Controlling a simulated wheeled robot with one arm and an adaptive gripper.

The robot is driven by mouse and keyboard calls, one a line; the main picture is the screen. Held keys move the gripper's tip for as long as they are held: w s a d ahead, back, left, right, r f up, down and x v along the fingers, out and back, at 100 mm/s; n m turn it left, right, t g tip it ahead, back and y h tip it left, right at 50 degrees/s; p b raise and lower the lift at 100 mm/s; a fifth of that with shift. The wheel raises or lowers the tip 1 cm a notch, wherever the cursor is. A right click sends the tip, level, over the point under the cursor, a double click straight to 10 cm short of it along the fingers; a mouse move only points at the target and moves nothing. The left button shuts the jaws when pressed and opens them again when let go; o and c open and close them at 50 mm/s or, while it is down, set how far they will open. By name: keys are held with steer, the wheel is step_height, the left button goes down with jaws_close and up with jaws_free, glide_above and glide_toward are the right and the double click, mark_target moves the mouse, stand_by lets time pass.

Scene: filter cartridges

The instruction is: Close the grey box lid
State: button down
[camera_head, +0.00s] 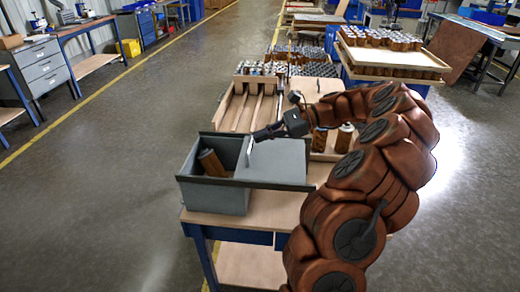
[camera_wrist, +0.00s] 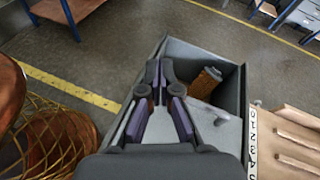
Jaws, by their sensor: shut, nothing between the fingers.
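The grey box (camera_head: 214,197) stands on the near end of the wooden-topped table. Its left part is open and a brown filter cartridge (camera_head: 211,162) leans inside; it also shows in the wrist view (camera_wrist: 206,82). The flat grey lid (camera_head: 277,160) lies to the right, level with the rim between dark side rails, leaving the left part uncovered. A pale upright piece (camera_head: 249,152) stands at the lid's left edge. My gripper (camera_head: 258,135) is shut and empty, just above this edge; whether it touches is unclear. In the wrist view my fingers (camera_wrist: 160,80) are over the box.
A slotted wooden tray (camera_head: 243,110) lies behind the box. Cartridges (camera_head: 344,138) stand right of the lid, under my arm. Crowded cartridge trays (camera_head: 390,55) stand farther back. The floor left of the table is clear.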

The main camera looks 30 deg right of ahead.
mark_target(259, 157)
steer(key=s+d+f+m+t, duration=0.1)
steer(key=d+f+m, duration=0.1)
steer(key=d, duration=0.2)
steer(key=d+f+m+t, duration=0.2)
steer(key=d, duration=0.3)
steer(key=s+d+f+m+t+h+b, duration=0.1)
steer(key=d+f, duration=0.1)
steer(key=d, duration=0.2)
steer(key=shift+s+d+m, duration=0.3)
steer(key=shift+d+m, duration=0.05)
steer(key=shift+m, duration=0.05)
steer(key=p+x, duration=0.2)
steer(key=x, duration=1.1)
steer(key=shift+w+a+p, duration=0.25)
steer(key=shift+w+p, duration=0.1)
